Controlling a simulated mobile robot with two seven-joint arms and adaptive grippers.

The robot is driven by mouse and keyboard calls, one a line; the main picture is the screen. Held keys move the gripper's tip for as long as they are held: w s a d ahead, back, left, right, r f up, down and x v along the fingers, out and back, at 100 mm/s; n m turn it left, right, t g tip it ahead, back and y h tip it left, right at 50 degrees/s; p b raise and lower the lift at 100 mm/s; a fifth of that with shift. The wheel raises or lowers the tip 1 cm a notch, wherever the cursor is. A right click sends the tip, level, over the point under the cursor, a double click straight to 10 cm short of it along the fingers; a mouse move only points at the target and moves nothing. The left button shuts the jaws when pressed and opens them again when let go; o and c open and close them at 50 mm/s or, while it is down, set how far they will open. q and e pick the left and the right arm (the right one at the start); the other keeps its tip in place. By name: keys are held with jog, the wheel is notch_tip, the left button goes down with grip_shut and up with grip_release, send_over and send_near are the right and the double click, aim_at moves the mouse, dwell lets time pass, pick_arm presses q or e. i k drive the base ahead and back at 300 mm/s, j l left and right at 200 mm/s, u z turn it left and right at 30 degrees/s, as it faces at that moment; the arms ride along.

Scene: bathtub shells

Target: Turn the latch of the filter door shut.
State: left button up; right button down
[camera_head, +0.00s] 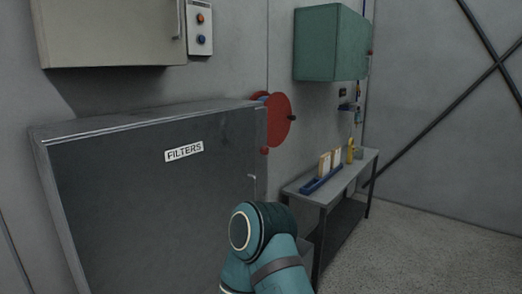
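The dark grey filter door (130,200) carries a white "FILTERS" label (184,151) and fills the left and lower middle of the head view. It looks flush with its lighter frame (150,114), though I cannot tell whether it is fully closed. A small pale metal piece (252,177) at the door's right edge may be part of the latch; its position is unclear. My teal arm rises at the bottom middle, in front of the door's lower right edge, and hides what lies behind it. Neither gripper shows in the view.
A beige wall cabinet (110,32) and a button panel (199,28) are above. A red disc (278,120) is on the wall behind the door's right side. A green box (328,42) hangs above a grey bench (338,184) with a blue tray (322,180). Floor at right is clear.

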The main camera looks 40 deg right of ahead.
aim_at(264, 150)
jog(key=l+u, duration=0.1)
jog(key=l, duration=0.4)
jog(key=k+l+u, duration=0.1)
jog(key=l, duration=0.4)
jog(key=k+l, duration=0.1)
jog(key=l, duration=0.4)
jog(key=k+l+u, duration=0.15)
jog(key=l, duration=0.3)
jog(key=i+l, duration=0.05)
